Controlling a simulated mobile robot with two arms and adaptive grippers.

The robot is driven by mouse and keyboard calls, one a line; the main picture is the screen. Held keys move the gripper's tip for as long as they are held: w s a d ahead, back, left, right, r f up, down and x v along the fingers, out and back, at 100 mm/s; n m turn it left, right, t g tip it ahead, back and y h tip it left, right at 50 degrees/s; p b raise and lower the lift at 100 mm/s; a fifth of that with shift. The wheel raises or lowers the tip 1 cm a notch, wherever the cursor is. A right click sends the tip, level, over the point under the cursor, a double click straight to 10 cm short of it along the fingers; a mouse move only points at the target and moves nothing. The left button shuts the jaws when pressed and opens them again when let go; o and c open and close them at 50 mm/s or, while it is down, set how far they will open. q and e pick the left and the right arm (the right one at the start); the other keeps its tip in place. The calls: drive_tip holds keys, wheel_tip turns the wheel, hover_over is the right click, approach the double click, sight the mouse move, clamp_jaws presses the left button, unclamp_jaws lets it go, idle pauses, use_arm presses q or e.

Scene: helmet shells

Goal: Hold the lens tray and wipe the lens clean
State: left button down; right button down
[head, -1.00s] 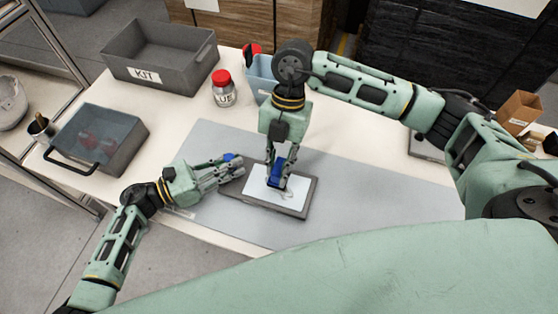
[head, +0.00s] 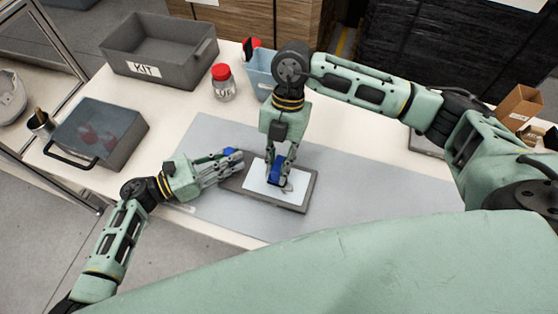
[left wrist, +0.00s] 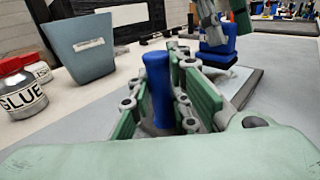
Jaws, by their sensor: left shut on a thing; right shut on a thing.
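The lens tray (head: 309,194) is a dark grey flat tray on the grey mat, with a pale rectangular lens (head: 258,178) in it. A small grey mark shows on the lens beside the wiper. My left gripper (head: 236,162) is shut on a blue upright handle (left wrist: 158,85) at the tray's left end; the handle stands between its fingers. My right gripper (head: 281,160) points down and is shut on a blue wiper (head: 274,173) at the lens. The wiper's underside is hidden. It also shows in the left wrist view (left wrist: 217,50).
A grey KIT bin (head: 160,60), a red-lidded jar (head: 223,85) and a light blue bin (head: 261,72) stand behind the mat. A lidded grey box (head: 100,135) is at the left. The mat (head: 390,200) is clear to the right of the tray.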

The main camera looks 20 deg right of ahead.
drive_tip(key=shift+w+a, duration=0.1)
drive_tip(key=shift+w+a, duration=0.9)
drive_tip(key=shift+a, duration=0.3)
drive_tip(key=shift+f, duration=0.5)
drive_tip(key=shift+s+d, duration=1.05)
drive_tip(key=shift+d, duration=0.3)
drive_tip(key=shift+s+d, duration=1)
drive_tip(key=shift+d, duration=0.3)
drive_tip(key=shift+f, duration=0.5)
drive_tip(key=shift+w+a, duration=0.1)
